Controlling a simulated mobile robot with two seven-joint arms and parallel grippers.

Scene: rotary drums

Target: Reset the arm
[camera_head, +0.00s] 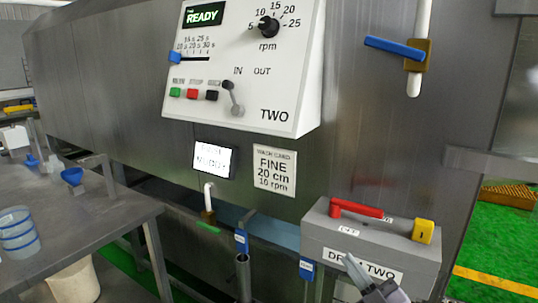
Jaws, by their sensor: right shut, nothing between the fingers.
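My right gripper (355,270) shows at the bottom, right of centre, with its fingers shut and empty. It is in front of the lower part of a grey box (318,232) labelled for drum two. The box carries a red lever (358,209) lying across its top and a yellow block (423,231) at its right end. Above is a white control panel (245,110) marked TWO, with a green READY display (204,14), a black rpm dial (268,27), a blue slider (175,58) at its left end and a grey IN/OUT lever (233,100). My left gripper is not in view.
A metal table (85,235) with blue-banded cups (18,230) stands at left. A wash card (275,170) reads FINE, 20 cm, 10 rpm. A blue-handled valve (395,48) is at upper right. Blue-tagged pipes (242,270) stand left of my right gripper. Green floor shows at right.

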